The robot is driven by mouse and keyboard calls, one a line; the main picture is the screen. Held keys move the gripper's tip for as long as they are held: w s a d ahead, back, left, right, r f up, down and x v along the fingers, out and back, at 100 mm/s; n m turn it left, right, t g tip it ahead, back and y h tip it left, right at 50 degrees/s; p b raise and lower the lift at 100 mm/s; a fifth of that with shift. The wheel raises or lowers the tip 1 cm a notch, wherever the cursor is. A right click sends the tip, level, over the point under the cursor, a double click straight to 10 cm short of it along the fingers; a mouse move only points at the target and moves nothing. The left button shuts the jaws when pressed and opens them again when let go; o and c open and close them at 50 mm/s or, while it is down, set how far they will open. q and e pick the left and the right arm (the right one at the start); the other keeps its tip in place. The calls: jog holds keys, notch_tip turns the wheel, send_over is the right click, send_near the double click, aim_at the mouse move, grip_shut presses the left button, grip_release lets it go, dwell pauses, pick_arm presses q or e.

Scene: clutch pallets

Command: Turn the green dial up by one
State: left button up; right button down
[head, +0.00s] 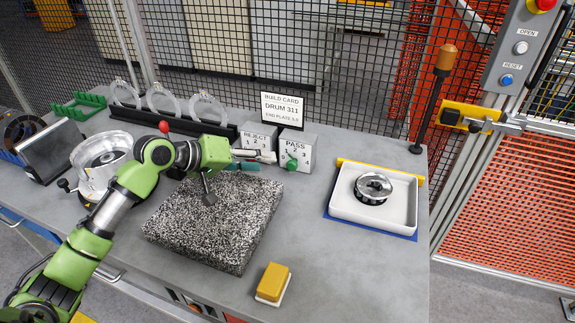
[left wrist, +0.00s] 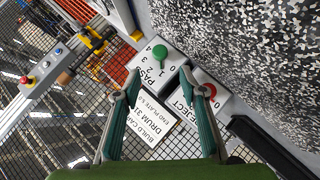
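The green dial (head: 292,163) is on the front of the grey PASS box (head: 307,160), which is marked 0 to 4. It also shows in the left wrist view (left wrist: 158,53); its pointer seems to lean toward the 1 and 2, but I cannot tell which. My left gripper (head: 267,162) is in front of the REJECT box (head: 253,138), just left of the dial. In the left wrist view my left gripper (left wrist: 159,73) has its two teal fingers apart and nothing between the tips. The dial is beyond the tips, apparently not touched. My right gripper is out of view.
The REJECT box's red dial (left wrist: 210,90) is close to one finger. A build card (head: 282,108) stands behind the boxes. A speckled block (head: 215,225) lies below my left arm. A white tray (head: 345,208) with a metal part is at right, and a yellow block (head: 273,281) in front.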

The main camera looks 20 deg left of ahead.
aim_at(288, 165)
pick_arm(q)
jog(key=p+x, duration=0.1)
jog(key=x, duration=0.9)
jog(key=shift+w+d+f, duration=0.1)
grip_shut()
